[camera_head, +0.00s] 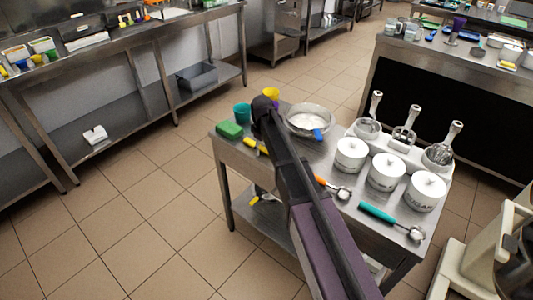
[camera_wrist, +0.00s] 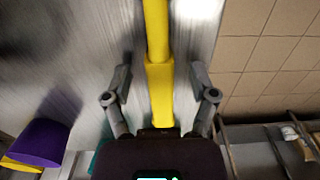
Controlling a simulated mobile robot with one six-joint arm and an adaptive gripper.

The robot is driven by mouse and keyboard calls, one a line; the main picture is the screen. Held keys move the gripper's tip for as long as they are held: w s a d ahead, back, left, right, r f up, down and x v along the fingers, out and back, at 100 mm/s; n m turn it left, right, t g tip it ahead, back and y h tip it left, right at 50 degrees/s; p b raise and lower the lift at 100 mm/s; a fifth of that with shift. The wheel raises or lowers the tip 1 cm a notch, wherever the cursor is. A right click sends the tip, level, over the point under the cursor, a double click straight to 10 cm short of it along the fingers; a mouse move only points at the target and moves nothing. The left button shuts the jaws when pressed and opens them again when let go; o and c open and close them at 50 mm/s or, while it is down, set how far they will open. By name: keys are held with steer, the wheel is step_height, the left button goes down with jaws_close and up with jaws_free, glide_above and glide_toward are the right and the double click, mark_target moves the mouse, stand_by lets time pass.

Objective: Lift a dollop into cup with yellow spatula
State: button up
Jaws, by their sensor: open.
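The yellow spatula runs up the middle of the wrist view (camera_wrist: 160,90), lying over the steel table. My gripper (camera_wrist: 160,78) is open, with one finger on each side of the yellow handle and a gap on both sides. A short yellow piece beside my arm in the head view (camera_head: 250,144) looks like part of the spatula. A steel bowl (camera_head: 327,111) holds white stuff. A yellow cup (camera_head: 271,93) and a teal cup (camera_head: 242,112) stand at the table's far left. A purple cup (camera_wrist: 38,143) shows in the wrist view. My arm hides my gripper in the head view.
A green block (camera_head: 229,130) lies at the left edge. A blue item (camera_head: 318,134) is at the bowl's front. White canisters (camera_head: 386,171), a rack of tools (camera_head: 405,150), an orange-handled scoop (camera_head: 330,186) and a teal-handled scoop (camera_head: 390,219) fill the right side.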

mark_target(262, 148)
jaws_close()
steer(key=shift+r, duration=0.1)
stand_by(0.4)
step_height(262, 148, up, 3)
steer(key=p, duration=0.3)
steer(key=shift+r, duration=0.15)
steer(key=s+d+p, duration=0.1)
steer(key=s+d, duration=0.2)
steer(key=s, duration=0.4)
steer(key=s+d+r+p, duration=0.1)
steer(key=s+d, duration=0.3)
steer(key=s, duration=0.3)
steer(key=shift+d+r, duration=0.25)
